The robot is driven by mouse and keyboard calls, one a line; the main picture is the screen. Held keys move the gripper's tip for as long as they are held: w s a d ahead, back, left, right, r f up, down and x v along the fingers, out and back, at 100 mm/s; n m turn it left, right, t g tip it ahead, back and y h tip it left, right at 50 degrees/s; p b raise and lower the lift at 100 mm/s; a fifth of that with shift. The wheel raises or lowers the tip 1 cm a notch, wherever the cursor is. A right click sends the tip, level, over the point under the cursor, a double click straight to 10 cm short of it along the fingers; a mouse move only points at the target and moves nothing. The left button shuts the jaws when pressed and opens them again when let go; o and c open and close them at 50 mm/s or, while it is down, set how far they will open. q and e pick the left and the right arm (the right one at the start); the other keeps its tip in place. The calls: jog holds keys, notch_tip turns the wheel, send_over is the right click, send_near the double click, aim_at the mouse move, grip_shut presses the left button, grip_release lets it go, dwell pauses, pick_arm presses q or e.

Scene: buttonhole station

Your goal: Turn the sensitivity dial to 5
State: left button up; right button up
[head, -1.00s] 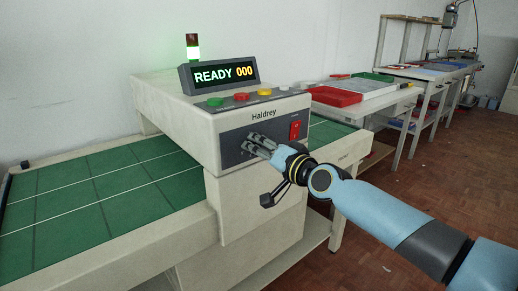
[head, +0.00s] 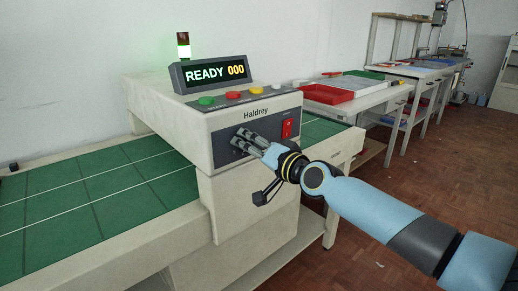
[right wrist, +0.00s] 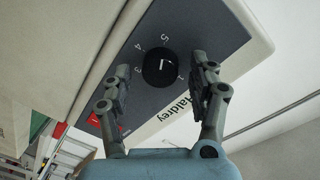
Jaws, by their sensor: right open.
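The sensitivity dial (right wrist: 161,66) is a round black knob with a white mark on the machine's dark front panel (right wrist: 185,28). Numerals around it include 1, 3, 4 and 5; I cannot tell which one the mark points to. In the right wrist view my right gripper (right wrist: 160,68) is open, with one finger on each side of the dial and a visible gap to it. In the head view my right gripper (head: 243,137) is at the front panel and hides the dial. My left gripper is in neither view.
A red switch (head: 287,128) is right of the gripper on the panel. A green work surface (head: 85,190) lies left. A black bracket (head: 266,192) juts out below the gripper.

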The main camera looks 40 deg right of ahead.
jog(key=s+n+p, duration=0.2)
jog(key=s+n, duration=0.9)
jog(key=n, duration=0.1)
jog(key=s+d+f+g+h+b, duration=0.1)
jog(key=s+f, duration=0.4)
jog(key=f, duration=1)
jog(key=s+f+m+g+h+b, duration=0.1)
jog(key=s+f+g+b, duration=0.2)
jog(key=f, duration=1.3)
jog(key=shift+s+d+m+g+b, duration=0.3)
jog(key=shift+s+d+g+b, duration=0.1)
jog(key=shift+s+g, duration=0.75)
jog(key=shift+r, duration=0.1)
